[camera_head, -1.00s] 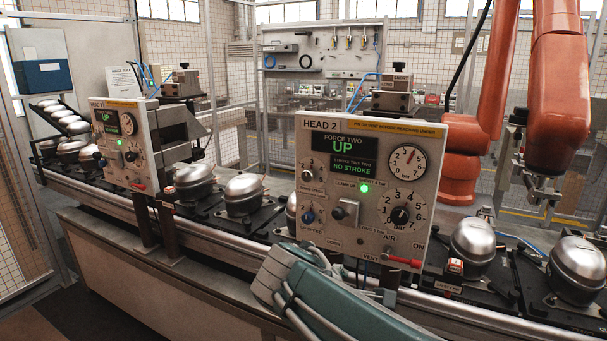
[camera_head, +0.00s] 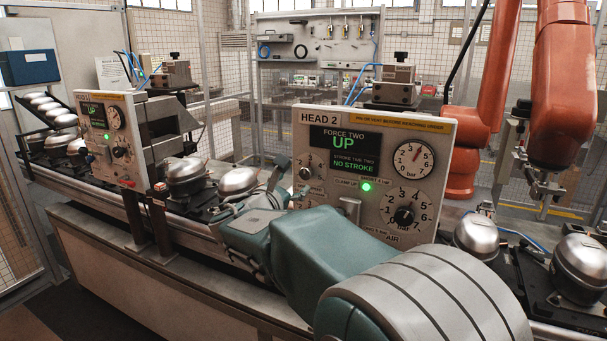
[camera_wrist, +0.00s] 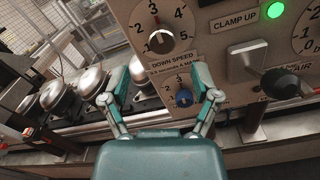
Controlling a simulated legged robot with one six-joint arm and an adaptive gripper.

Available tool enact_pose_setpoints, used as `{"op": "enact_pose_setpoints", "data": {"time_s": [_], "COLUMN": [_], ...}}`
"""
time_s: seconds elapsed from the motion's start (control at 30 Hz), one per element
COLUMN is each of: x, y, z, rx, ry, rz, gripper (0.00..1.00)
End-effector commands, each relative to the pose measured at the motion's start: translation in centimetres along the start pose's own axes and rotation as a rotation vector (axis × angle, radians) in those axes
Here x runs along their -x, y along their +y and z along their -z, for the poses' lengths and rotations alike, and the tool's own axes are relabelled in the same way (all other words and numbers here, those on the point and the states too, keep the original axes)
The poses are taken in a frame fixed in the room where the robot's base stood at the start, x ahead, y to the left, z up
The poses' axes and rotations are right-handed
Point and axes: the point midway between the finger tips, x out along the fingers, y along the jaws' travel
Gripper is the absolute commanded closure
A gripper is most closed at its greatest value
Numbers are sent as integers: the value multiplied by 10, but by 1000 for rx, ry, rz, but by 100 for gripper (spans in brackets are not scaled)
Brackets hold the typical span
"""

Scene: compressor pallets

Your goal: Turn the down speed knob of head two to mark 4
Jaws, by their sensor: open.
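The head two panel (camera_head: 380,122) is a grey box marked HEAD 2; it fills the upper right of the wrist view (camera_wrist: 225,50). The knob also shows in the head view (camera_head: 305,174). A blue knob (camera_wrist: 183,98) sits below it. My gripper (camera_wrist: 170,70) is open and empty, with its fingertips below the down speed knob, apart from it.
A clamp lever (camera_wrist: 265,75) juts out right of the knobs. A green lamp (camera_head: 366,187) is lit on the panel. The head one panel (camera_head: 107,105) stands to the left. Silver compressors (camera_head: 185,178) sit on the conveyor behind. An orange robot arm (camera_head: 563,80) hangs at right.

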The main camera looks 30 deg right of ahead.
Motion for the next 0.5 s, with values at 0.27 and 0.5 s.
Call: {"op": "enact_pose_setpoints", "data": {"time_s": [0.27,0.5], "x": [-48,-62], "y": [-1,0], "z": [0,0], "rx": [-1,-2], "ry": [0,1], "rz": [2,0], "gripper": [21,21]}}
